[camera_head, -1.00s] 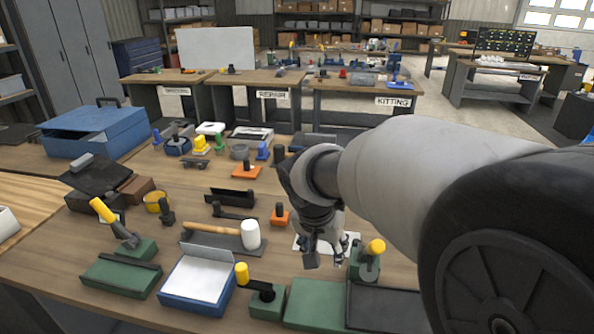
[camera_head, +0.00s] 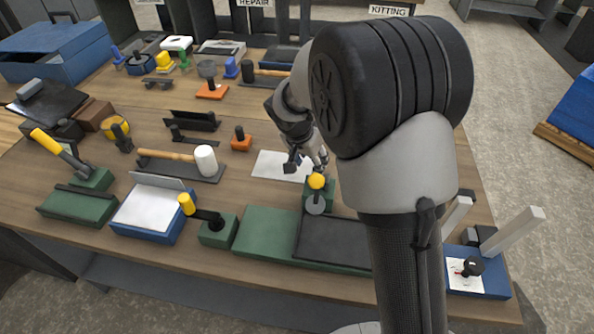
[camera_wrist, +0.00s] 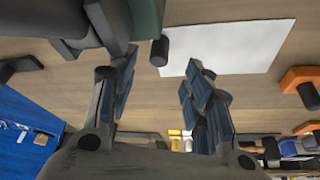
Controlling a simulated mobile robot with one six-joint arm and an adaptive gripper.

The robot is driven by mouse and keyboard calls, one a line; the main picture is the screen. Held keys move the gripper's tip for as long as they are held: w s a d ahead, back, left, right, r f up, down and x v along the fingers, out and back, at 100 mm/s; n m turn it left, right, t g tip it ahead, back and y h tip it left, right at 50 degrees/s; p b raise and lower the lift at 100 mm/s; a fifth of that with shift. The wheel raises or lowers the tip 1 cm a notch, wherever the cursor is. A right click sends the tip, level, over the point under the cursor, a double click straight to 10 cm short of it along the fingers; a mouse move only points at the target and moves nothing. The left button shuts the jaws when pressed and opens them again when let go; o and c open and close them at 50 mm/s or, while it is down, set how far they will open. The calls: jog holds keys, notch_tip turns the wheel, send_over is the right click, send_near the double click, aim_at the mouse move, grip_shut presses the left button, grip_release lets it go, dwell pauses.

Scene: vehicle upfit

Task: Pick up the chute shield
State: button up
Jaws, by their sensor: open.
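No thing in view is clearly marked as the chute shield, so I cannot tell which it is. A flat white sheet (camera_head: 283,166) lies on the wooden bench and also shows in the wrist view (camera_wrist: 235,48). My gripper (camera_head: 308,165) is above the bench by the sheet's right side, close to a green clamp block with a yellow knob (camera_head: 317,181). In the wrist view my gripper (camera_wrist: 160,85) has its fingers apart with nothing held between them. A dark round-ended post (camera_wrist: 159,51) shows between the fingers, near the sheet's edge.
Left of the sheet are an orange block (camera_head: 241,139), a white-headed mallet (camera_head: 205,160) and a black angled bracket (camera_head: 192,121). Green fixtures (camera_head: 262,234) and a blue tray (camera_head: 150,214) line the front edge. A blue fixture with upright bars (camera_head: 489,284) stands at the right corner.

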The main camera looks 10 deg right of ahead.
jog(key=x, duration=0.3)
jog(key=b+x, duration=0.1)
jog(key=x, duration=0.2)
jog(key=b+x, duration=0.1)
jog(key=x, duration=0.2)
jog(key=shift+w+d+r, duration=0.15)
jog(key=shift+w+d, duration=0.1)
jog(key=shift+w, duration=0.05)
jog(key=shift+s+r, duration=0.1)
jog(key=shift+c, duration=0.2)
grip_shut()
